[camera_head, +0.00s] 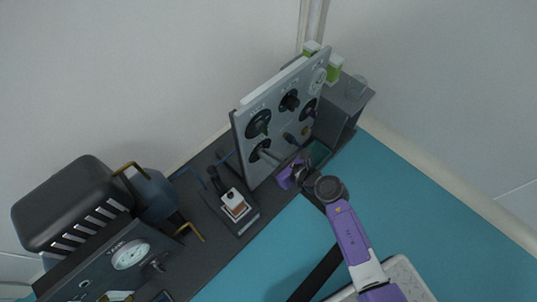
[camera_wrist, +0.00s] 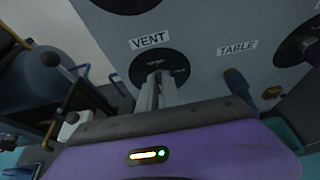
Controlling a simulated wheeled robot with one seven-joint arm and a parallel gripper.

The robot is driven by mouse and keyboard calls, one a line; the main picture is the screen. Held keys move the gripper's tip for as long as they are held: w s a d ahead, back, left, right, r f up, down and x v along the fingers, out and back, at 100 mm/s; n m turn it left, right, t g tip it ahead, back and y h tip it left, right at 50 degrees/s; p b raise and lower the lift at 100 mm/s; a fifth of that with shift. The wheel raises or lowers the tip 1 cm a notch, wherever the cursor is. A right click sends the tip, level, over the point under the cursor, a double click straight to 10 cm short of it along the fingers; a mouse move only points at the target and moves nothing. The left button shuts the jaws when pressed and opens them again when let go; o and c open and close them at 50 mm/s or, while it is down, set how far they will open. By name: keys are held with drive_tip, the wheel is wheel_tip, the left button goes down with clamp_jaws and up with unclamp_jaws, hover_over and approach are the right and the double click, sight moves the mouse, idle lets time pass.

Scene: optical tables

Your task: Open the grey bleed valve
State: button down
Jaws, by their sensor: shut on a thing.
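The upright grey panel (camera_head: 243,128) carries several round black dials. Its lower left dial (camera_head: 254,156) is the one labelled VENT in the wrist view (camera_wrist: 181,62). I take the grey bleed valve to be the handle at this dial's centre; the fingers hide most of it. My gripper (camera_wrist: 156,80) has both grey fingers reaching to the dial's centre, shut on that handle. In the head view my gripper (camera_head: 266,155) comes to the panel from the lower right. How far the valve is turned cannot be told.
A blue handle (camera_wrist: 237,84) sticks out close right of my fingers, below the TABLE label (camera_wrist: 237,47). A black ribbed unit (camera_head: 72,200) is far left.

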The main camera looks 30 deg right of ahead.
drive_tip(key=shift+d+r+p, duration=0.1)
drive_tip(key=shift+p, duration=0.2)
drive_tip(key=shift+w+d+m+y+p, duration=0.1)
drive_tip(key=shift+d+m+y+p, duration=0.1)
drive_tip(key=shift+m+y+p, duration=0.85)
drive_tip(key=m+y+b, duration=0.1)
drive_tip(key=m, duration=0.2)
drive_tip(key=f+m+y+b, duration=0.1)
drive_tip(key=m+y+b, duration=0.1)
drive_tip(key=m, duration=0.2)
drive_tip(key=d+f+m+y+b, duration=0.1)
drive_tip(key=m+y+b, duration=0.1)
drive_tip(key=m, duration=0.2)
drive_tip(key=shift+w+t, duration=0.1)
drive_tip(key=shift+t, duration=0.2)
drive_tip(key=shift+m+y+b, duration=0.25)
drive_tip(key=shift+b, duration=0.05)
drive_tip(key=c, duration=1.6)
unclamp_jaws()
drive_tip(key=shift+o, duration=0.2)
